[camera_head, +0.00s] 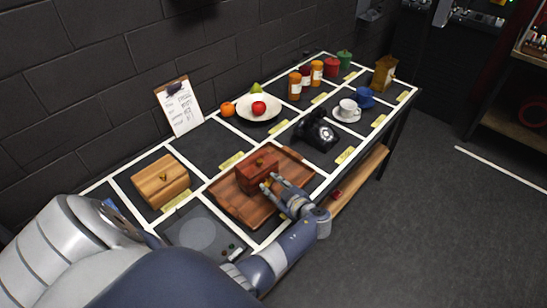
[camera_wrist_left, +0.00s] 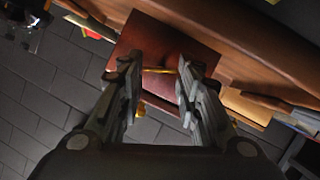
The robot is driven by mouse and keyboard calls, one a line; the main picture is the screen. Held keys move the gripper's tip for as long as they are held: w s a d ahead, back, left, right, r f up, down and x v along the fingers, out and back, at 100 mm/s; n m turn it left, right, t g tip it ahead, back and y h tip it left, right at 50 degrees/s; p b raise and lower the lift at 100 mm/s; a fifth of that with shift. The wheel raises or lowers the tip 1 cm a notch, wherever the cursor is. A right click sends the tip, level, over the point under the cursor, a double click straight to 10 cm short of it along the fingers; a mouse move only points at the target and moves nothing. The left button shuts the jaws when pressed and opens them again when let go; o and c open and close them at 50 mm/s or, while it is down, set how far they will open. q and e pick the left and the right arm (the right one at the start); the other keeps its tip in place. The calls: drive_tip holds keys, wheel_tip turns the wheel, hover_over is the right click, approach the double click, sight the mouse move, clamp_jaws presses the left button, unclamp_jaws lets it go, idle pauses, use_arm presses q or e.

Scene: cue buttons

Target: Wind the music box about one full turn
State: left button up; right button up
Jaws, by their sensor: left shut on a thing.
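The music box (camera_head: 257,174) is a reddish-brown wooden box on a wooden tray (camera_head: 232,206), near the middle of the table. My left gripper (camera_head: 268,183) reaches in from the front right and its fingertips are at the box's near side. In the left wrist view the red-brown box (camera_wrist_left: 148,38) lies just beyond the fingers. A thin brass winding key (camera_wrist_left: 158,70) shows between the fingertips of my left gripper (camera_wrist_left: 157,76), which is shut on it. How far the key is turned cannot be told. My right gripper is not in view.
A lighter wooden chest (camera_head: 160,182) stands left of the tray. A black telephone (camera_head: 317,132), a white cup (camera_head: 348,108), a plate with a red apple (camera_head: 259,108) and several jars stand farther back. A clipboard (camera_head: 180,108) leans on the wall.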

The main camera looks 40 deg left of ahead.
use_arm(q)
drive_tip(key=b, duration=0.1)
drive_tip(key=m+g+b, duration=0.1)
drive_tip(key=b, duration=0.1)
drive_tip(key=shift+w+f+m, duration=0.15)
drive_tip(key=shift+f+m, duration=0.05)
drive_tip(key=shift+m, duration=0.1)
drive_tip(key=shift+g+b, duration=0.35)
drive_tip(key=shift+g, duration=0.05)
clamp_jaws()
drive_tip(key=shift+c, duration=0.3)
unclamp_jaws()
drive_tip(key=shift+r+m, duration=0.15)
drive_tip(key=shift+m, duration=0.25)
drive_tip(key=o, duration=1.1)
drive_tip(key=shift+a+r, duration=0.1)
drive_tip(key=shift+o, duration=0.2)
drive_tip(key=shift+w, duration=0.1)
wheel_tip(320, 180, up, 10)
